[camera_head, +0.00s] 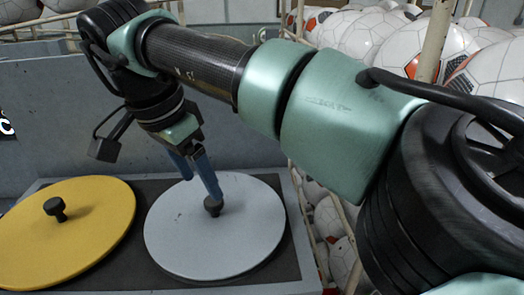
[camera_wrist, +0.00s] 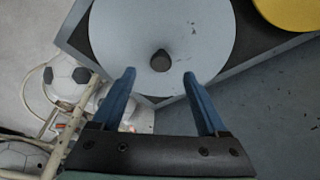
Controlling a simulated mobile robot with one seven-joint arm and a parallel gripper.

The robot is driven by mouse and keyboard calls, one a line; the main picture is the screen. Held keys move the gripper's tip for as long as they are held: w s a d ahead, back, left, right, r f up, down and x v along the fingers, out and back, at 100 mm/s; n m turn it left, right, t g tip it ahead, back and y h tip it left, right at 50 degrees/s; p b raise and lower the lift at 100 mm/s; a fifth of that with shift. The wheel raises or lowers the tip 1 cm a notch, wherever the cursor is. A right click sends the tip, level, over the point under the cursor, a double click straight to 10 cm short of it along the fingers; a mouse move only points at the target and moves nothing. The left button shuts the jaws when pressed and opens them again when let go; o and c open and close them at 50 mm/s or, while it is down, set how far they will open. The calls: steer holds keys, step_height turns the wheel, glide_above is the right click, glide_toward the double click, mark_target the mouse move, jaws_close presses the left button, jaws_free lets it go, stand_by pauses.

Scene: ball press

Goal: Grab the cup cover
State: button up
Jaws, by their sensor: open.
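A round pale grey cover (camera_head: 180,240) with a small black knob at its centre lies on the dark top of a grey stand. A yellow cover (camera_head: 95,245) with a like knob (camera_head: 55,208) lies to its left. My gripper (camera_head: 203,187) has blue fingers and is open above the grey cover, close to its knob (camera_head: 213,208). In the wrist view, the grey cover (camera_wrist: 120,35) fills the top middle. Its knob (camera_wrist: 160,60) shows just beyond and between the fingertips (camera_wrist: 159,75). Nothing is between the fingers. I cannot tell the exact height gap.
A rack of footballs (camera_head: 350,38) with worn cream posts (camera_head: 434,42) stands behind and right of the stand. More balls (camera_wrist: 66,76) show at left in the wrist view. A grey wall panel (camera_head: 55,110) rises behind the covers.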

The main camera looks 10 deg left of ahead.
mark_target(215, 210)
steer(key=shift+x, duration=1.25)
steer(key=p+x, duration=0.1)
steer(key=x, duration=0.1)
steer(key=p+x, duration=0.1)
steer(key=x, duration=0.1)
steer(key=shift+w+f, duration=0.1)
steer(key=shift+w, duration=0.15)
steer(key=shift+w+d+f, duration=0.1)
steer(key=shift+f, duration=0.3)
jaws_close()
steer(key=shift+r, duration=0.15)
